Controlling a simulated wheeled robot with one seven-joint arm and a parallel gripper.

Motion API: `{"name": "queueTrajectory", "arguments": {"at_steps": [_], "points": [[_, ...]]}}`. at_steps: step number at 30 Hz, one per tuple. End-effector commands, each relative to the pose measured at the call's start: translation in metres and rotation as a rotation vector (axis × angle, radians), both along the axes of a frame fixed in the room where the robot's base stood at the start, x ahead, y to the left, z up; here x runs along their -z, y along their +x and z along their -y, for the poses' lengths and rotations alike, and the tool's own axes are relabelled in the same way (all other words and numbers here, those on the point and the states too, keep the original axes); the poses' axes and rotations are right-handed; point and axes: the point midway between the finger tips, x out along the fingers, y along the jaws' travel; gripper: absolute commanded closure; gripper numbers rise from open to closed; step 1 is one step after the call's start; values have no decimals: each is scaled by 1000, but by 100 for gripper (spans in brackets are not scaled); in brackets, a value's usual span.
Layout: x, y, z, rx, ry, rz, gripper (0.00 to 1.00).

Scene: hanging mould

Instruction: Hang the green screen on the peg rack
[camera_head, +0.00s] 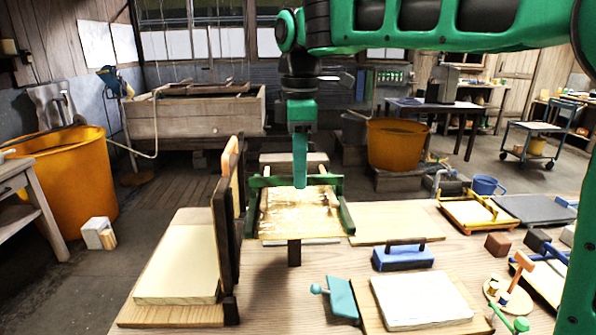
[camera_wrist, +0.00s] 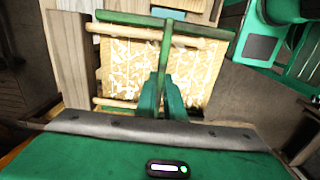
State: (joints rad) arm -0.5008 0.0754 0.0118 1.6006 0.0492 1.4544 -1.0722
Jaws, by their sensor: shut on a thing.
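The green screen (camera_head: 346,217) has green side bars and a pale, glossy mesh panel. In the wrist view, my gripper (camera_wrist: 163,100) is over the mesh, with the green bars of the screen (camera_wrist: 190,26) beyond. The exact grip point is hidden by the fingers. A dark upright wooden frame (camera_head: 224,215), which may be the peg rack, stands just left of the screen; its pegs cannot be made out.
A pale stack (camera_head: 180,265) lies on a wooden board left of the dark frame. A bare pale board (camera_head: 395,222) lies right of the screen.

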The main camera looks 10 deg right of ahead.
Motion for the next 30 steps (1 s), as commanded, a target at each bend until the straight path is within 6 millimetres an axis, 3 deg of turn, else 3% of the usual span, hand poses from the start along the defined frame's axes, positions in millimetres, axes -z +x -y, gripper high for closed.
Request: {"name": "queueTrajectory", "arguments": {"at_steps": [16, 17, 19, 30], "points": [[7, 0, 0, 0, 0, 0, 100], [7, 0, 0, 0, 0, 0, 86], [7, 0, 0, 0, 0, 0, 70], [3, 0, 0, 0, 1, 1, 69]]}}
